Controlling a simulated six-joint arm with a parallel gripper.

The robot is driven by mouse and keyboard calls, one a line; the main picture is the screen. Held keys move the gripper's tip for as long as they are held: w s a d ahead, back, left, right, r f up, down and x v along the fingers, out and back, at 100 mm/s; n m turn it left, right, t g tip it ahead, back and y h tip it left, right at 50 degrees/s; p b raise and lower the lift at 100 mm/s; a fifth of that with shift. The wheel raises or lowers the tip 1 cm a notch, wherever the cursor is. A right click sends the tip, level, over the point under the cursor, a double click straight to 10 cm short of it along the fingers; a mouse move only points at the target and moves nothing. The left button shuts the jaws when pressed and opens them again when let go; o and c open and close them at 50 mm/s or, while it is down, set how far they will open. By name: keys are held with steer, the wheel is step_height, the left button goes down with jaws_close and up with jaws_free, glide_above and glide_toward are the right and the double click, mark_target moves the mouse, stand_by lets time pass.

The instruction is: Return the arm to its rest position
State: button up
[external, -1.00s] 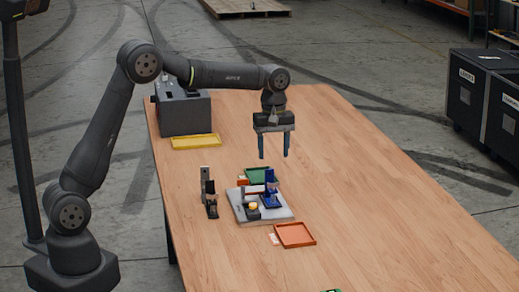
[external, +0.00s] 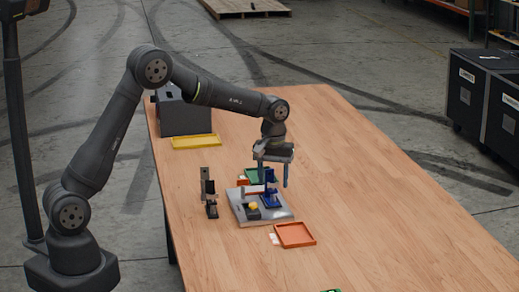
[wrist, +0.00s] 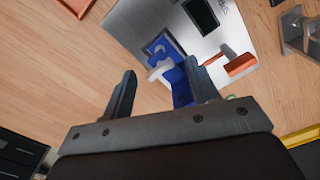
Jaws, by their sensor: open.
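My gripper (external: 273,177) hangs above the far right part of the grey fixture plate (external: 281,216), its fingers pointing down. In the wrist view my gripper (wrist: 160,72) is open, with two dark fingers well apart. A blue bracket (external: 271,200) stands on the plate just below it. In the wrist view the blue bracket (wrist: 182,88) with a pale piece on it shows beyond and partly behind the right finger. Nothing is visibly held. Whether a finger touches the bracket I cannot tell.
A yellow knob (external: 253,205) sits on the plate. A black stand (external: 209,190) is left of it. A yellow tray (external: 195,142) lies by a dark box (external: 186,116). The table's right side is clear.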

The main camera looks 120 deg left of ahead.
steer(key=m, duration=0.5)
steer(key=shift+m, duration=0.4)
